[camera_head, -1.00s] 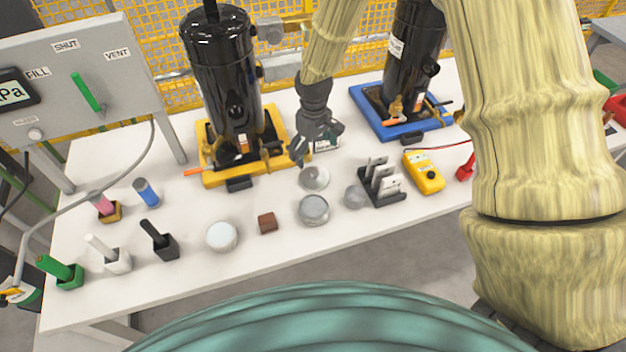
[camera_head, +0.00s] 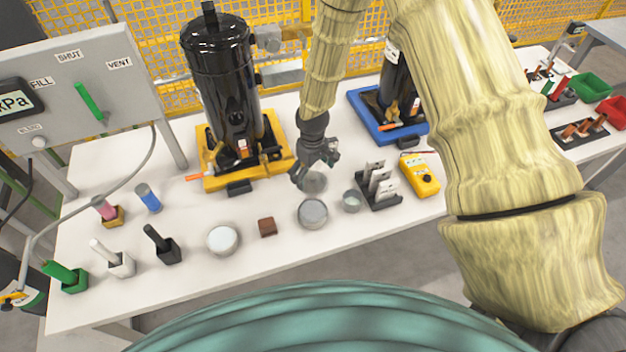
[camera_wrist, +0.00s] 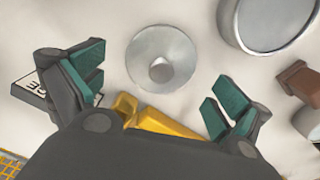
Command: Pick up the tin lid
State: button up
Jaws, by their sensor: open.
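The tin lid is a round grey metal disc with a small knob in its middle. It lies flat on the white table, and in the wrist view the lid (camera_wrist: 162,52) is in front of my gripper (camera_wrist: 157,97), roughly centred between the fingers. The green-padded fingers are spread apart with nothing between them.
A brown block (camera_head: 267,227) and a white-topped round tin (camera_head: 222,239) lie to the left. A black cylinder on a yellow base (camera_head: 205,165) stands behind left.

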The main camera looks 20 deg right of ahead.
aim_at(315, 183)
jog(key=shift+f, duration=1.2)
jog(key=shift+c, duration=0.2)
jog(key=shift+s, duration=0.15)
jog(key=c, duration=2)
grip_shut()
